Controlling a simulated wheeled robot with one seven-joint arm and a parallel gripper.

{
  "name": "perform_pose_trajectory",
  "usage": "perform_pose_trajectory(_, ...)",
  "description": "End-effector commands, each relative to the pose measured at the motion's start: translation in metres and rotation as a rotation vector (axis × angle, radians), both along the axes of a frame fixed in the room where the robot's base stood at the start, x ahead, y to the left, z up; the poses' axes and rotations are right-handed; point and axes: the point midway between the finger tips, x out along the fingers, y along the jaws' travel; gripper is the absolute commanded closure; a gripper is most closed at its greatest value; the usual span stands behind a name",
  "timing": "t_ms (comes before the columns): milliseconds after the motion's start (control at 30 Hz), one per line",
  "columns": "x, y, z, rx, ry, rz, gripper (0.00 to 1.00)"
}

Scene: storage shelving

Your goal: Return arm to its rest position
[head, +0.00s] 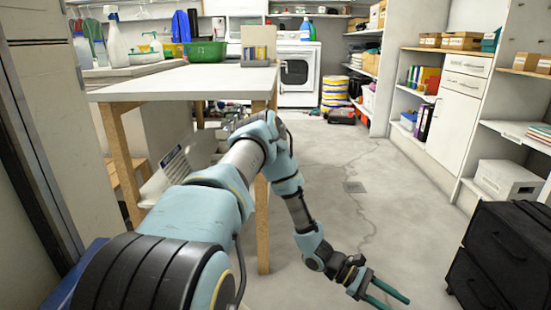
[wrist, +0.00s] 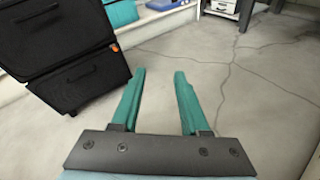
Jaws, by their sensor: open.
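My arm reaches forward from the lower left in the head view, bends at the elbow beside the white table, and slopes down to the right. My gripper (head: 388,298) is low over the grey floor, with its teal fingers pointing right. In the wrist view my gripper (wrist: 158,75) shows two teal fingers spread apart. Nothing is between them but bare floor behind. The gripper is open and empty.
The white table (head: 180,82) with wooden legs stands left of my forearm. Black cases (head: 505,255) stand at the right and also show in the wrist view (wrist: 65,50). Shelving (head: 465,110) lines the right wall. The middle floor (head: 350,165) is clear.

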Motion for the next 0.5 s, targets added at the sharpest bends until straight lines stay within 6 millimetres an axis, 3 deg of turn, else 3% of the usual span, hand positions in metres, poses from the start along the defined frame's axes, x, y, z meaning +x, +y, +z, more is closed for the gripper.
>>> perform_pose_trajectory(500,0.058,0.176,0.106,0.315,-0.607,-0.415,0.55)
